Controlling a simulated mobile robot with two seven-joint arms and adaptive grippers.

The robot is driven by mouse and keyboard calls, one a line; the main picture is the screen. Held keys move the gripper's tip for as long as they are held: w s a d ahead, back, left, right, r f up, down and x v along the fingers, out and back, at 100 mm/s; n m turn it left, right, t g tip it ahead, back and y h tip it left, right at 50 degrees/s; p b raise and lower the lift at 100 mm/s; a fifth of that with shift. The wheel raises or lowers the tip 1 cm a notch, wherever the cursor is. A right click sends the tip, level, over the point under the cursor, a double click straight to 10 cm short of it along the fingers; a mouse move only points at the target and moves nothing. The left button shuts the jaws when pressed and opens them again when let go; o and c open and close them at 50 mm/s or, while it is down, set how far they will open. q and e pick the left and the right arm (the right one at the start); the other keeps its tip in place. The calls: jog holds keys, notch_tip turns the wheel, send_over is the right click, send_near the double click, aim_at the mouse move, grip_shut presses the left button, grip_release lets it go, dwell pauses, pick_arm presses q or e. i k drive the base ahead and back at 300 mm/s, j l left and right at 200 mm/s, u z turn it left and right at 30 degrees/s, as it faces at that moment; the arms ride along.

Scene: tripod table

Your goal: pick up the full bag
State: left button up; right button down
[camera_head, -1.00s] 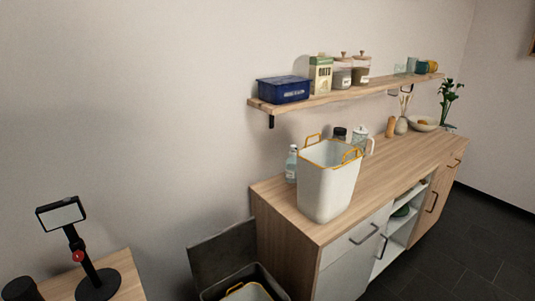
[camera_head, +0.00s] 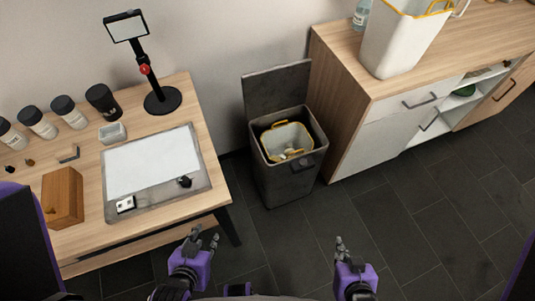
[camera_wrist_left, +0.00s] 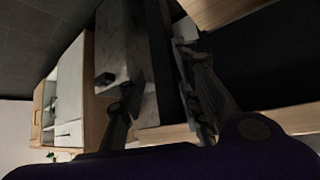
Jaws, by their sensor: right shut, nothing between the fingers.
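A white bag (camera_head: 270,140) with yellow handles sits inside a dark grey bin on the floor. The bin (camera_head: 288,182) has its lid raised at the back, and some pale contents show in the bag. A second white bag (camera_head: 397,42) with yellow handles stands upright on the counter at upper right; its top is cut off. My left gripper (camera_head: 207,240) is low in the head view, in front of the bin and to its left. Its fingers stand apart and empty in the left wrist view (camera_wrist_left: 160,105). My right gripper (camera_head: 341,246) is shut and empty, in front of the bin and to its right.
A wooden table (camera_head: 95,245) at left holds a tray (camera_head: 205,180), a stand with a screen (camera_head: 126,26), several jars and a wooden block (camera_head: 62,198). The wooden counter (camera_head: 335,50) is right of the bin. The dark tiled floor (camera_head: 290,235) before the bin is clear.

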aim_at(283, 143)
jog(key=i+l+u, duration=0.1)
jog(key=l+u, duration=0.4)
jog(key=u, duration=0.2)
jog(key=l+u, duration=0.65)
jog(key=l, duration=1.05)
jog(key=k+l, duration=0.1)
jog(key=l, duration=0.25)
jog(key=k+j+z, duration=0.15)
jog(key=j+z, duration=0.2)
jog(key=k+j+z, duration=0.15)
jog(key=j+z, duration=0.2)
jog(key=k+j+z, duration=0.3)
jog(key=i+j, duration=0.05)
